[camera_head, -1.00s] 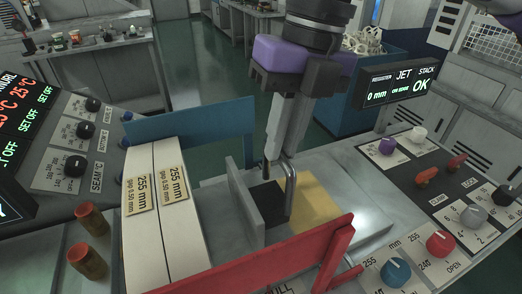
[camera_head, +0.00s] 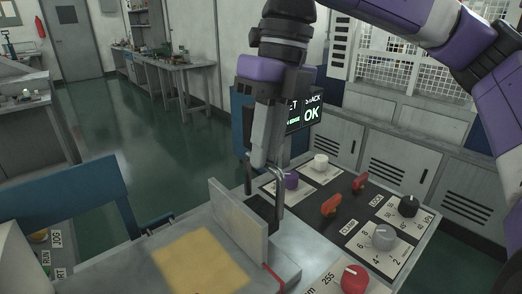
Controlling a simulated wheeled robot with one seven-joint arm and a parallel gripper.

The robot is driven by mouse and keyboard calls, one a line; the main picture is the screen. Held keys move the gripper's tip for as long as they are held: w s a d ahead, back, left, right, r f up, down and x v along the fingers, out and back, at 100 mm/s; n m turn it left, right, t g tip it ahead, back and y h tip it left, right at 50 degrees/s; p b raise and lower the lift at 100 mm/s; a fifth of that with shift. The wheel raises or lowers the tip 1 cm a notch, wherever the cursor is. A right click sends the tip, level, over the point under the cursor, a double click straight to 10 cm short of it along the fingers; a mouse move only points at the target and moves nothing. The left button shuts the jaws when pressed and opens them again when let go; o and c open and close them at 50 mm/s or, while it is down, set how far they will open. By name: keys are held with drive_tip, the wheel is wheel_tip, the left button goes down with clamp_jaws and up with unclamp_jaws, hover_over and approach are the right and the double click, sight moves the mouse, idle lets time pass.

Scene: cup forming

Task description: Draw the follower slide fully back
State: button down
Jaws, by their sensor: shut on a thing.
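The follower slide shows as an upright pale grey plate (camera_head: 240,222) with a dark block (camera_head: 262,212) behind it. A bent metal handle (camera_head: 281,205) rises at the block. My gripper (camera_head: 263,168) points down with its fingers at the top of the handle and is shut on it. The exact grip is partly hidden by the fingers. The plate stands at the right side of the yellow patch (camera_head: 195,262) on the grey bed (camera_head: 135,265), near the control panel.
A control panel with a red knob (camera_head: 354,279), a grey knob (camera_head: 383,237) and red levers (camera_head: 332,205) lies close to the right. A display reading OK (camera_head: 311,114) stands behind my gripper. A blue plate (camera_head: 80,205) is at the left.

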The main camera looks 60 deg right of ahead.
drive_tip(key=shift+d, duration=0.25)
drive_tip(key=c, duration=1.5)
unclamp_jaws()
drive_tip(key=shift+d, duration=0.1)
drive_tip(key=shift+o, duration=0.2)
drive_tip(key=v, duration=0.8)
drive_tip(key=shift+p, duration=0.4)
